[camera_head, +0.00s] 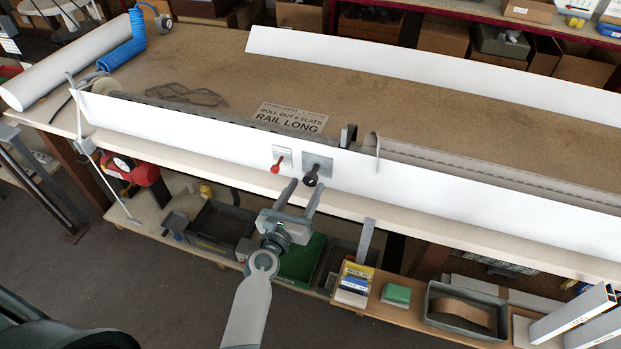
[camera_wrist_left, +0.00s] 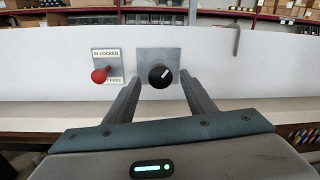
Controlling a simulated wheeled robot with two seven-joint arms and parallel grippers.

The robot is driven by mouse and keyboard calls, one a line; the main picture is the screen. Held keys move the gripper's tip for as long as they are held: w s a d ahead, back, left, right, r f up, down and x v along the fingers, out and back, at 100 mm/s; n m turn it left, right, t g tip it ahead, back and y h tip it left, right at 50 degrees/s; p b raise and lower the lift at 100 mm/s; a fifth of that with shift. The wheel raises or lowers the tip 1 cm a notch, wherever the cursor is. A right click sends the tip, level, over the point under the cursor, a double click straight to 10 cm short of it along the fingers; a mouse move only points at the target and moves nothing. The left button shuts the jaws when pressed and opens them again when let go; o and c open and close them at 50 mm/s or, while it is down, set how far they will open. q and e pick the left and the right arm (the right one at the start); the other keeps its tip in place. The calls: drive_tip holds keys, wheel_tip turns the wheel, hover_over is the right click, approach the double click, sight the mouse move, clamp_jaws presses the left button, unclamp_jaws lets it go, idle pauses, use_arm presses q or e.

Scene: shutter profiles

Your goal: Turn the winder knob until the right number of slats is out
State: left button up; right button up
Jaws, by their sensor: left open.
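The black winder knob (camera_head: 311,175) sits on a grey plate on the front of the long white board. In the left wrist view the knob (camera_wrist_left: 160,76) has a white pointer mark tilted up and right. My left gripper (camera_head: 305,189) is open just in front of the knob, its fingers apart on either side in the wrist view; I see no contact. A red lever (camera_wrist_left: 99,76) is left of the knob, on a plate marked "IN LOCKED" above and apparently "FREE" below. A grey slatted strip (camera_head: 480,183) lies behind the board, partly hidden. My right gripper is out of view.
A sign (camera_head: 291,118) on the bench reads "ROLL OUT 6 SLATS, RAIL LONG"; its digit is small. A lower shelf holds bins and boxes (camera_head: 353,284). The brown bench top (camera_head: 420,95) behind is mostly clear.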

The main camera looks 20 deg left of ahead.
sight(308, 183)
use_arm(q)
drive_tip(key=shift+w+d, duration=0.2)
drive_tip(key=shift+w, duration=2)
drive_tip(key=shift+c, duration=0.6)
drive_tip(key=c, duration=0.9)
